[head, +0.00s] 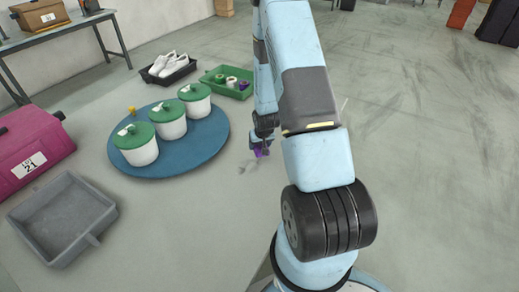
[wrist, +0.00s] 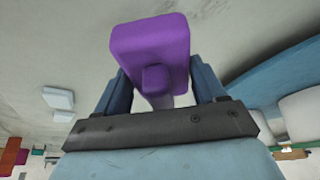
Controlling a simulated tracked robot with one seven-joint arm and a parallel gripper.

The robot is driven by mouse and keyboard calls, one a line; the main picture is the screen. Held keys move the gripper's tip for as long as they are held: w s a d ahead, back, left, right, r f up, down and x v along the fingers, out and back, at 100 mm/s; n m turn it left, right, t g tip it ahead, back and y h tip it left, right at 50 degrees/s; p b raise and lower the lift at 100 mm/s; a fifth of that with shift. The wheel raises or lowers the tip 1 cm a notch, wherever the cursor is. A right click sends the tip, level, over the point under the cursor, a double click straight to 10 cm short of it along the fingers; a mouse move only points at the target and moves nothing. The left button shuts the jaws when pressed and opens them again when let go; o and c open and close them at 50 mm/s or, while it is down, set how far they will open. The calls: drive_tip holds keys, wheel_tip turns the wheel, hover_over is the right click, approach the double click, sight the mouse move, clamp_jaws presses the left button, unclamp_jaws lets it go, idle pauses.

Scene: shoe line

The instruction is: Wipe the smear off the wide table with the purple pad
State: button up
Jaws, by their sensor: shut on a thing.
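The wide table (head: 185,222) is a pale grey top that fills the left and middle of the head view. A faint grey smear (head: 246,167) lies on it, right of the blue round board. My gripper (head: 262,141) is shut on the purple pad (head: 262,152), just beyond and slightly right of the smear. In the wrist view the purple pad (wrist: 150,42) sticks out past the fingers, its handle between them. I cannot tell whether the pad touches the table. My arm may hide some of the table to the right.
A blue round board (head: 190,160) bears several white pots with green lids. Nearby are a grey tray (head: 62,250), a pink case (head: 25,150), a black tray with white shoes (head: 168,68) and a green crate (head: 226,83). Table in front of the smear is clear.

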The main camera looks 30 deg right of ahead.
wheel_tip(320, 180, up, 2)
drive_tip(key=shift+r, duration=0.55)
drive_tip(key=shift+s, duration=0.1)
